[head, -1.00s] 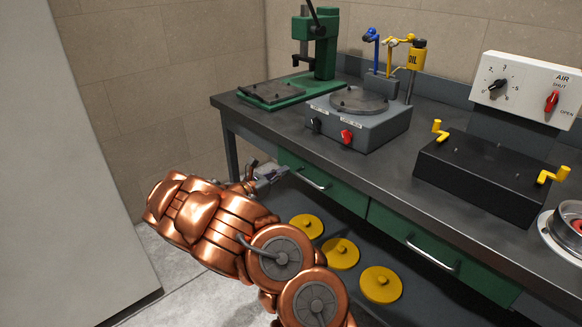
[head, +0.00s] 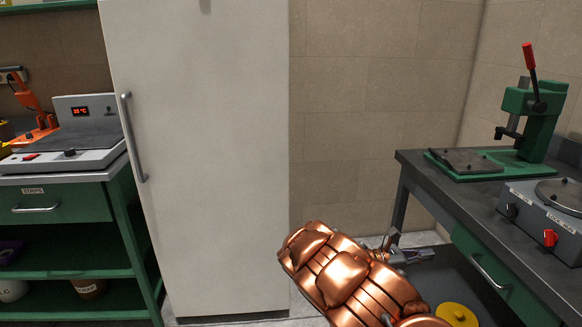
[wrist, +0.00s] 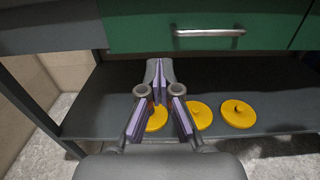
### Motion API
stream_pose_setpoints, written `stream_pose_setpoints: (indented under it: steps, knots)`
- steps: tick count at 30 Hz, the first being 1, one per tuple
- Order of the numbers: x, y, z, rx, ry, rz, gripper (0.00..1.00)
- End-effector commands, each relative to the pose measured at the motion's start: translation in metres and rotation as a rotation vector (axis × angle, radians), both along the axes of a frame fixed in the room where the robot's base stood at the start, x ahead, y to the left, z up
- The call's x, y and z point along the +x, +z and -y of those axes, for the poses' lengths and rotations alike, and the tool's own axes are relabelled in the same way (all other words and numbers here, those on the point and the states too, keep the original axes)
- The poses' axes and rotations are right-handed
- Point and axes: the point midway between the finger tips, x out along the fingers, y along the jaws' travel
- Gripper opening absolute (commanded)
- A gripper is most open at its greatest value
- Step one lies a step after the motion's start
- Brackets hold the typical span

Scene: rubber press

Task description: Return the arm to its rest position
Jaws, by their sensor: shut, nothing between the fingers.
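My copper-coloured arm (head: 345,275) reaches in from the bottom of the head view and is bent low in front of the dark workbench. My gripper (head: 425,253) is at its far end, just below the level of the bench top. In the wrist view my gripper (wrist: 160,64) has its fingertips together with nothing between them. It points towards the bench's lower shelf (wrist: 95,105), with the green drawer front (wrist: 215,27) above and ahead.
Yellow lidded discs (wrist: 240,113) lie on the lower shelf. On the bench stand a green hand press (head: 530,115) and a grey unit with a red knob (head: 540,215). A tall white cabinet (head: 205,150) stands left of my arm, with a green shelf unit (head: 65,235) beyond.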

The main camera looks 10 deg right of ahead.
Motion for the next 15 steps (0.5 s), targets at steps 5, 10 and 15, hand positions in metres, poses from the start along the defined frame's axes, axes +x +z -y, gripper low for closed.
stream_pose_setpoints:
  steps: [5,10,15]
  knots:
    - [-0.017,0.017,0.002,0.006,-0.05,0.06,0.0]
    - [-0.06,0.048,0.002,0.035,-0.169,0.205,0.0]
    - [-0.107,0.068,-0.007,0.083,-0.297,0.362,0.0]
